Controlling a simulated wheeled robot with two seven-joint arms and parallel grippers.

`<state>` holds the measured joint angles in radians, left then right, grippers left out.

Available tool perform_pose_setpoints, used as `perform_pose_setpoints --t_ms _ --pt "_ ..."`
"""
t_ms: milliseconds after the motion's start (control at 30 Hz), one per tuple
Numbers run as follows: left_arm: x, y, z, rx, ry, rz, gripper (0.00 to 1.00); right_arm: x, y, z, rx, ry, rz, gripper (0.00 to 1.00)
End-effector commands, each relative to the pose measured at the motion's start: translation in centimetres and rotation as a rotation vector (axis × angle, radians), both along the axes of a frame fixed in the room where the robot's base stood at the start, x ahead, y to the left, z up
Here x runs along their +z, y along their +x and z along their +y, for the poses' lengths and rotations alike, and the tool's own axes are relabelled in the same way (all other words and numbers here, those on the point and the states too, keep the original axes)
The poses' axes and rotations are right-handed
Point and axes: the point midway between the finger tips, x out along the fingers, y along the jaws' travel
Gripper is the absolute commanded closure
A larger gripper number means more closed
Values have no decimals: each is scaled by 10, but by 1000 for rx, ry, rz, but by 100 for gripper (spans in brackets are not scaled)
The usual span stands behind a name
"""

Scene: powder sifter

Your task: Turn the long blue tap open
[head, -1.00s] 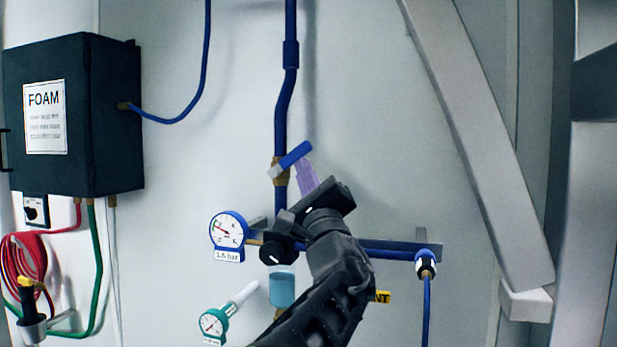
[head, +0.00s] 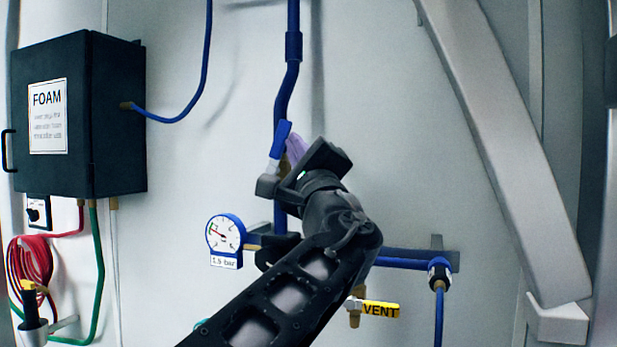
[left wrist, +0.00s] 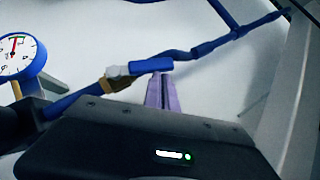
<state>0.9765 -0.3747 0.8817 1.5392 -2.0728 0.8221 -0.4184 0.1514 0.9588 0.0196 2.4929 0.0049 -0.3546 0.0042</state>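The long blue tap handle (head: 281,139) sits on the upright blue pipe, nearly in line with it and tilted slightly right at the top. It also shows in the left wrist view (left wrist: 152,67), with its pale grey root over a brass body (left wrist: 118,81). My left gripper (head: 296,148) has purple fingers, at the handle's right side in the head view. In the left wrist view the fingers (left wrist: 160,92) lie together with a thin dark line between them. Their tips are at the handle's side, seemingly touching it, not around it. My right gripper is out of view.
A round blue gauge (head: 226,234) is left of the pipe, also in the left wrist view (left wrist: 18,56). A horizontal blue pipe (head: 400,263) and a yellow VENT tag (head: 380,309) are below. The FOAM box (head: 110,130) is left; a slanted grey beam (head: 500,150) is right.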

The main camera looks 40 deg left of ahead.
Motion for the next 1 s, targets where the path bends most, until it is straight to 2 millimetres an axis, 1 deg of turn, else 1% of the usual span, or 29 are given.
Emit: perform_pose_setpoints --t_ms 100,400,633,1000 --pt "7 -2 5 -1 -1 -3 100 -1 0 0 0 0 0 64" --pt "16 -5 15 0 0 -1 100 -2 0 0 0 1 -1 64" --pt "19 -7 19 2 1 -2 100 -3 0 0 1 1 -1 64" --pt "20 -7 20 2 1 -2 100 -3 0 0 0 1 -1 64"
